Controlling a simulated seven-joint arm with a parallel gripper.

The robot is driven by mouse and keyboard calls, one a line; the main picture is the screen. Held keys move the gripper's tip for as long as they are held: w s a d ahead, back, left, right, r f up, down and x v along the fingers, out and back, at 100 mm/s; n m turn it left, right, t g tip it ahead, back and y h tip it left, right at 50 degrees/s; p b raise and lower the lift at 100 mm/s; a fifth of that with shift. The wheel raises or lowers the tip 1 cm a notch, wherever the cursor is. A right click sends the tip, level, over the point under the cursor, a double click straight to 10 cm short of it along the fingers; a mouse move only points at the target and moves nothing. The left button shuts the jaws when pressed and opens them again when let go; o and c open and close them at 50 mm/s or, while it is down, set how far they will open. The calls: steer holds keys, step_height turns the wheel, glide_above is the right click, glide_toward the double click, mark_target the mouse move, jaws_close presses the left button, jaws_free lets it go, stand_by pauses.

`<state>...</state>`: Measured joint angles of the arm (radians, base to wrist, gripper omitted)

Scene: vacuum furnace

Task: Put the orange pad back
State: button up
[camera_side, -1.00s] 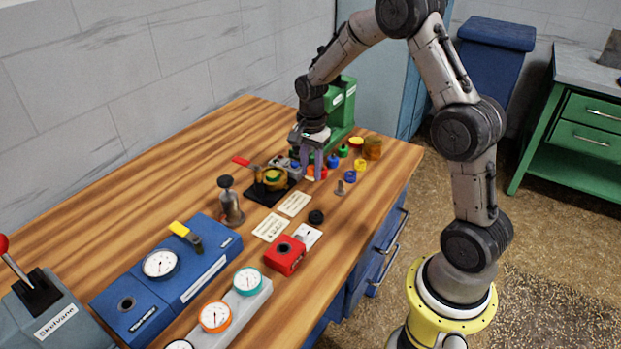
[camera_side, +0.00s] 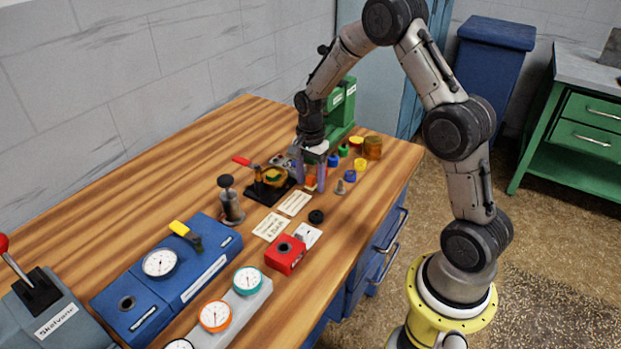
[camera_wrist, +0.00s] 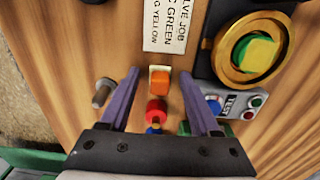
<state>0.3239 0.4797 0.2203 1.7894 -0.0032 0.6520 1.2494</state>
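The orange pad (camera_wrist: 159,82) is a small orange block on a pale base on the bench, below my gripper. It also shows between my fingers in the side view (camera_side: 311,182). My gripper (camera_wrist: 159,74) is open. In the wrist view its two purple fingers lie left and right of the orange pad, with gaps on both sides. In the side view my gripper (camera_side: 310,180) points down close to the bench. Whether the fingertips are level with the pad is hard to tell.
A red piece (camera_wrist: 156,110) sits close to the pad. A metal bolt (camera_wrist: 103,92) stands left. A printed card (camera_wrist: 170,25) lies ahead.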

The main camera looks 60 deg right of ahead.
mark_target(310, 178)
step_height(310, 178, up, 12)
steer(key=s+a+r+n+t, duration=0.2)
steer(key=s+a+r+n, duration=0.3)
steer(key=r, duration=0.2)
steer(key=s+a+r+n+t, duration=0.1)
steer(key=s+a+n, duration=0.3)
steer(key=s, duration=0.5)
steer(key=s+a+r+n+t, duration=0.2)
steer(key=s+a+n, duration=0.2)
steer(key=s+n, duration=0.5)
steer(key=shift+s+a+t, duration=0.3)
steer(key=shift+s, duration=0.15)
